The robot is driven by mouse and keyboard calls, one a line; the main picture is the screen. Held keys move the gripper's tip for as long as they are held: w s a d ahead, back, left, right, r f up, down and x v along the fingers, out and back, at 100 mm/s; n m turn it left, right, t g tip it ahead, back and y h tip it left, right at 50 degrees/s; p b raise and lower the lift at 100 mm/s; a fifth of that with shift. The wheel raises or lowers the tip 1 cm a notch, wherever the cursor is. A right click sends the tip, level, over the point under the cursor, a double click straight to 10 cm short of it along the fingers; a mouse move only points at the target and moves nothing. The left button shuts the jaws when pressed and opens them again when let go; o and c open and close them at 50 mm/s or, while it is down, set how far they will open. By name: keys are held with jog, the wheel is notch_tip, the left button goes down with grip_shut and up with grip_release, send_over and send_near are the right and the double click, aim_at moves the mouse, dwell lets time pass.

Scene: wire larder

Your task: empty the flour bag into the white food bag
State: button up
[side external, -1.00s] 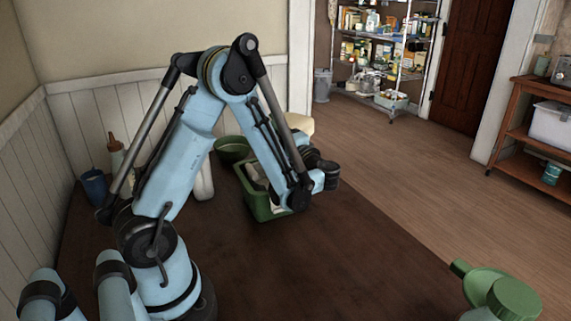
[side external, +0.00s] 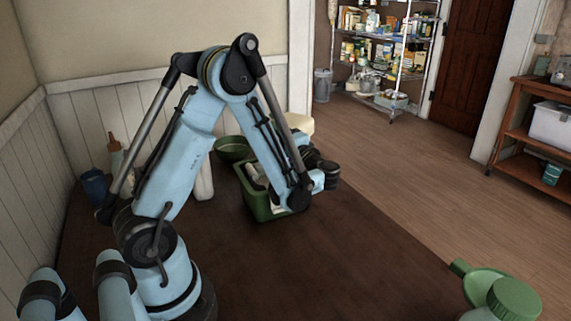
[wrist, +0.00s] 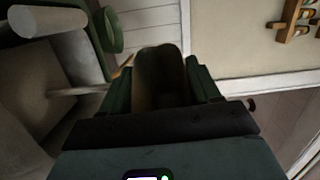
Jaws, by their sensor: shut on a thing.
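In the wrist view my gripper (wrist: 160,75) is shut on a dark brown, shaded thing (wrist: 158,72) between its two green fingers; I cannot tell for sure that it is the flour bag. To its left is a green bin (wrist: 98,30) holding pale, soft-looking surfaces (wrist: 30,95) and a white roll-shaped thing (wrist: 48,20). I cannot tell which of these is the white food bag. In the side external view the green bin (side external: 262,207) stands on the brown table under my forearm. My arm hides the gripper's fingers and the held thing there.
A green bowl (side external: 232,147), a blue cup (side external: 95,186) and a bottle with a reddish cap (side external: 115,156) stand near the wall. A green-lidded container (side external: 513,300) is at the lower right. The table's front middle (side external: 330,275) is clear. Wire shelving (side external: 392,50) stands far behind.

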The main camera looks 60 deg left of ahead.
jog(key=shift+r, duration=0.1)
dwell(0.3)
jog(key=r+m, duration=0.1)
jog(key=w+a+r+m+h, duration=0.1)
jog(key=m, duration=0.1)
jog(key=shift+w+r, duration=0.15)
jog(key=shift+w, duration=0.1)
notch_tip(320, 180, up, 4)
jog(key=m, duration=0.1)
jog(key=m+h, duration=0.2)
jog(key=m, duration=0.1)
jog(key=shift+f+g, duration=0.25)
jog(key=shift+g, duration=0.05)
jog(key=shift+r, duration=0.1)
notch_tip(320, 180, up, 3)
jog(key=m+g+h, duration=0.1)
jog(key=m, duration=0.2)
jog(key=shift+r+h, duration=0.15)
jog(key=shift+h, duration=0.25)
jog(key=shift+r+g, duration=0.1)
jog(key=shift+g, duration=0.2)
notch_tip(320, 180, up, 3)
jog(key=m+g+h, duration=0.1)
jog(key=m, duration=0.2)
jog(key=shift+r, duration=0.15)
jog(key=shift+r+g, duration=0.1)
jog(key=shift+g, duration=0.2)
